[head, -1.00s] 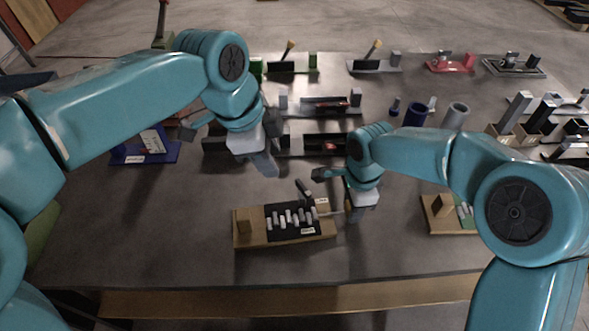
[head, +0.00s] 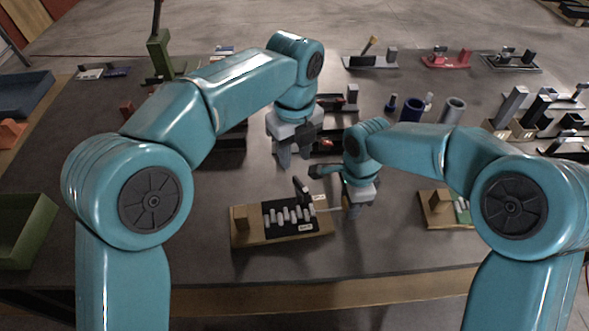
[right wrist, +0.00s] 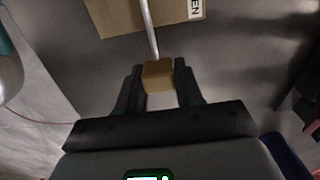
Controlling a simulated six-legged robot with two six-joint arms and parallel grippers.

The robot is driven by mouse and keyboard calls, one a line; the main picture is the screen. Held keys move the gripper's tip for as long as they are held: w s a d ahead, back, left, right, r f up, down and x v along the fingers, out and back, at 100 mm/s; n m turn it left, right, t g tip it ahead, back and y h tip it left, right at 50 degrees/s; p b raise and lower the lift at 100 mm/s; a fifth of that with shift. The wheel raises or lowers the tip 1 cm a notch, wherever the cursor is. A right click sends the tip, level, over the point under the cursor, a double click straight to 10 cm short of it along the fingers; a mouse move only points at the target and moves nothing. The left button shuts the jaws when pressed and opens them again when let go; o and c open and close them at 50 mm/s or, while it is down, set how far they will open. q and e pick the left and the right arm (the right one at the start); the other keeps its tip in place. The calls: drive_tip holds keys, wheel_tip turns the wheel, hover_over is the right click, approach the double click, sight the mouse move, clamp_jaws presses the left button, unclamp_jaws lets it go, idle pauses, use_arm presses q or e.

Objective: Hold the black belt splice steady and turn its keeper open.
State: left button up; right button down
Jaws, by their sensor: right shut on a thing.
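The black belt splice (head: 290,218) is a dark plate with several pale grey cylinders on a wooden base (head: 265,238), near the table's front. A black upright piece (head: 302,188) stands at its back edge. A thin rod (right wrist: 149,30) runs from the base's right end to a tan block (right wrist: 158,72). My right gripper (head: 354,207) is shut on that tan block, right of the base; its fingers also show in the right wrist view (right wrist: 159,82). My left gripper (head: 294,160) points down, open and apparently empty, behind and above the splice. I cannot tell which part is the keeper.
A second wooden fixture (head: 437,210) stands right of my right gripper. Blue (head: 411,110) and grey (head: 453,110) cylinders and several other fixtures fill the back and right. A green bin (head: 25,238) is at the left. The table left of the splice is clear.

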sight(294, 176)
use_arm(q)
wheel_tip(294, 176, down, 6)
drive_tip(key=shift+f, duration=0.1)
clamp_jaws()
